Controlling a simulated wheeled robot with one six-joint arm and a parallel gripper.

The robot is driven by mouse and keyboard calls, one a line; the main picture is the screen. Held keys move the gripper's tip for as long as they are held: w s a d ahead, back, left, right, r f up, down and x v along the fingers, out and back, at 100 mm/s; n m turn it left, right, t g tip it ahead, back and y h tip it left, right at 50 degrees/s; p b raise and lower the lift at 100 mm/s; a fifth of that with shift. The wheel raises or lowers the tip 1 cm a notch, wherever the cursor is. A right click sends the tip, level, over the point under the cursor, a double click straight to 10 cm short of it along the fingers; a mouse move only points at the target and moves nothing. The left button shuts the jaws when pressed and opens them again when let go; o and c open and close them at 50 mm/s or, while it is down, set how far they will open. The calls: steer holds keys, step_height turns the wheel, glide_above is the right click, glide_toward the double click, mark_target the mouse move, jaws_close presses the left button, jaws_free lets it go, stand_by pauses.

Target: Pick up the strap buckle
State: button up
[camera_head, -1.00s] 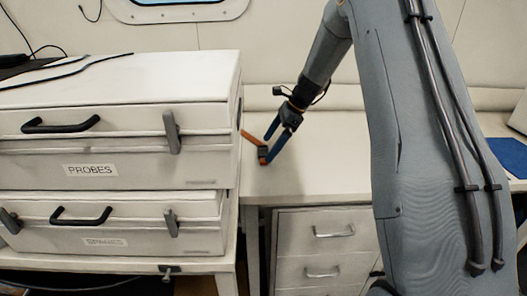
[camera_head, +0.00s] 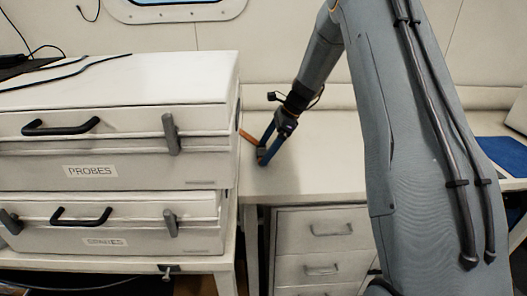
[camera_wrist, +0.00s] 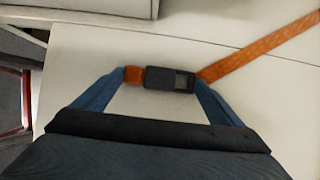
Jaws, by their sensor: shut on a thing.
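The strap buckle (camera_wrist: 168,79) is a small dark block on an orange strap (camera_wrist: 262,46), lying at the white desk top. In the wrist view it sits between the two blue fingers of my gripper (camera_wrist: 160,80), which close on it from both sides. A short orange strap end shows at its left. In the head view my gripper (camera_head: 265,154) points down at the desk beside the stacked cases, with the buckle at its fingertips. The orange strap (camera_head: 248,137) runs up and left towards the cases, partly hidden behind them. I cannot tell whether the buckle touches the desk.
Two stacked white cases, the upper labelled PROBES (camera_head: 110,150), stand close on the left with latches and handles. The white desk (camera_head: 330,160) is bare to the right of my gripper, with drawers (camera_head: 322,240) below. A blue mat (camera_head: 503,155) lies far right.

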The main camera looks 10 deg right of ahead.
step_height(320, 180, up, 10)
steer(key=b, duration=0.2)
steer(key=shift+r, duration=0.1)
stand_by(0.8)
